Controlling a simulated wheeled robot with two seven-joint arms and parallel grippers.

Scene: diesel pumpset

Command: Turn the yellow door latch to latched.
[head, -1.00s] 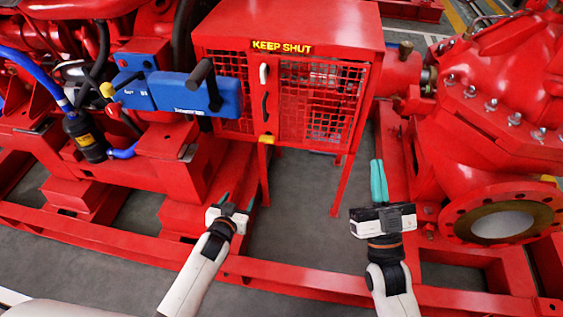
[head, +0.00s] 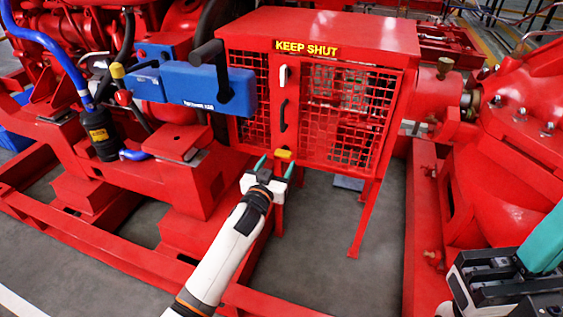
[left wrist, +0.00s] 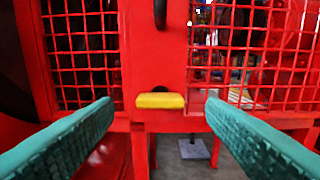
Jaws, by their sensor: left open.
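The yellow door latch (head: 283,154) is a small block at the bottom of the red cabinet's door, below the black handle. It lies level in the left wrist view (left wrist: 160,101). My left gripper (head: 274,168) is open just below and in front of the latch. In the left wrist view its two teal fingers (left wrist: 158,122) stand wide apart on either side of the latch, apparently not touching it. My right gripper (head: 548,240) is partly cut off at the lower right of the head view, far from the latch; its jaw gap is not clear.
The red cabinet (head: 330,28) has mesh doors, a white handle (head: 283,75) and a black handle (head: 284,115). A blue box (head: 195,85) with a black lever sticks out to its left. Red pump casings stand at right. Bare floor (head: 320,235) lies below the cabinet.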

